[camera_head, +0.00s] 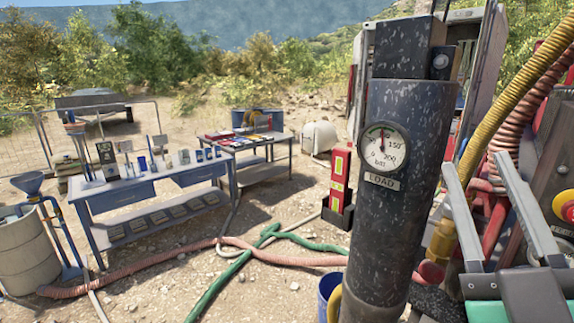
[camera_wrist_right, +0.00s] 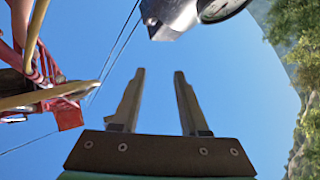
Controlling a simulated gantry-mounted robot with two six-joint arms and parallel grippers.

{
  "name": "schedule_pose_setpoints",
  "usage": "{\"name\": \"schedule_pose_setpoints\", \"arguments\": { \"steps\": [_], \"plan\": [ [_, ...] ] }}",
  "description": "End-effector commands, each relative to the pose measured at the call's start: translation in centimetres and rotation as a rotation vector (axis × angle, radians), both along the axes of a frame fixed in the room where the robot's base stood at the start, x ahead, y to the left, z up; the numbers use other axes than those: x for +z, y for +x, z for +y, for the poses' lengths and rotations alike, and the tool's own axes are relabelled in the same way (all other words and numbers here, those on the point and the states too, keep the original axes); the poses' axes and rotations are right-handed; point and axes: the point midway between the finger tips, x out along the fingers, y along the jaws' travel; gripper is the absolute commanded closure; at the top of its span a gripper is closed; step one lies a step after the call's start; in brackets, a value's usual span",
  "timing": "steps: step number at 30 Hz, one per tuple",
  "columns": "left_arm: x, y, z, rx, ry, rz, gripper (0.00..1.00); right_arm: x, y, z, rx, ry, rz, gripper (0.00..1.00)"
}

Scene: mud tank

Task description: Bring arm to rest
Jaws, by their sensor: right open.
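My right gripper (camera_head: 476,162) is at the right of the head view, its two pale grey fingers pointing up and apart with nothing between them. In the right wrist view the same gripper (camera_wrist_right: 159,72) is open and empty, with blue sky between and beyond its fingers. My left gripper is in neither view.
A dark speckled cylinder (camera_head: 398,230) with a LOAD gauge (camera_head: 384,148) stands left of my right gripper. Yellow and red hoses (camera_head: 515,95) and a red-yellow button (camera_head: 566,205) are close on the right. Workbenches (camera_head: 150,190) and ground hoses (camera_head: 215,285) lie farther left.

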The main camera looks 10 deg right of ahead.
Motion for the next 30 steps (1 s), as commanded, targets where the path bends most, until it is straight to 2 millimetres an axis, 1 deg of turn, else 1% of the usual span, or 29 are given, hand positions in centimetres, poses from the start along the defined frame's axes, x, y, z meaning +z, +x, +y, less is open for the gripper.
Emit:
{"name": "schedule_pose_setpoints", "arguments": {
  "steps": [1,2,3,4,5,6,7,9,11,12,15,18,20,22,30],
  "plan": [
    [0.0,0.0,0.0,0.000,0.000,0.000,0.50,2.4,-2.1,1.9,0.161,0.076,-0.094,0.56],
    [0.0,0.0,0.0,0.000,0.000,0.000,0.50,3.5,-3.5,3.0,0.284,0.134,-0.146,0.56],
    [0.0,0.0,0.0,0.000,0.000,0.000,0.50,4.0,-4.7,4.2,0.448,0.219,-0.184,0.56],
    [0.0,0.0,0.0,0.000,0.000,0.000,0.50,4.1,-5.2,5.0,0.558,0.281,-0.192,0.56],
    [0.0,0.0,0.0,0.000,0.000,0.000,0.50,4.0,-5.2,5.5,0.649,0.346,-0.190,0.56],
    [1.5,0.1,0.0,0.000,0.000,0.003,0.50,5.6,-5.1,5.4,0.697,0.407,-0.193,0.56],
    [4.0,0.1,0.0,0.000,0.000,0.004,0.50,8.1,-5.0,5.4,0.689,0.399,-0.192,0.56],
    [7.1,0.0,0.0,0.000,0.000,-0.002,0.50,11.1,-5.0,5.4,0.684,0.396,-0.190,0.56],
    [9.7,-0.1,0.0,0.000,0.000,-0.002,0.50,13.5,-4.9,5.3,0.682,0.397,-0.190,0.56],
    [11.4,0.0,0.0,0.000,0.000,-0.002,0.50,15.2,-4.9,5.3,0.681,0.396,-0.189,0.56],
    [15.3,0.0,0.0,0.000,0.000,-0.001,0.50,19.1,-4.9,5.3,0.680,0.397,-0.187,0.56],
    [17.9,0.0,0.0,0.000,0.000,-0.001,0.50,21.7,-4.8,5.3,0.679,0.396,-0.186,0.56],
    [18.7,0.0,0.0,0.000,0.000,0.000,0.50,22.5,-4.8,5.3,0.677,0.396,-0.186,0.56],
    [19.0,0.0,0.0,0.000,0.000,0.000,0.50,22.8,-4.8,5.3,0.677,0.397,-0.186,0.56],
    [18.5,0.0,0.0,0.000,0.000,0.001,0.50,22.4,-4.8,5.3,0.676,0.396,-0.186,0.56]
  ]
}}
